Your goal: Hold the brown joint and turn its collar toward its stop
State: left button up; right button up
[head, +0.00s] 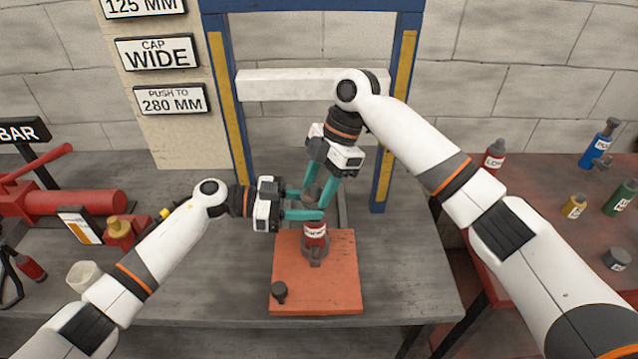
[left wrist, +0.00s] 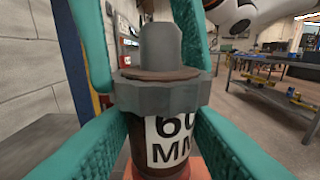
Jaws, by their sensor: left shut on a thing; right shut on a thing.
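The brown joint (head: 315,244) stands upright on an orange plate (head: 340,280). In the left wrist view its brown body (left wrist: 142,145) carries a white label reading 60 MM. A grey faceted collar (left wrist: 160,95) sits above the body, with a grey stem (left wrist: 160,47) on top. My left gripper (head: 318,204) comes in level from the left and is shut on the joint's body, just below the collar. My right gripper (head: 315,193) reaches down from above, its teal fingers shut on either side of the collar. The fingers partly hide the collar in the head view; I cannot make out the stop.
A small dark knob (head: 280,291) stands on the plate's front left corner. A blue and yellow frame (head: 382,150) with a white crossbar (head: 280,85) rises behind. A red tool (head: 80,203) lies on the left. Coloured bottles (head: 575,205) stand on a red table at right.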

jog(key=o, duration=1)
jog(key=v, duration=1.2)
pick_arm(q)
jog(key=o, duration=0.8)
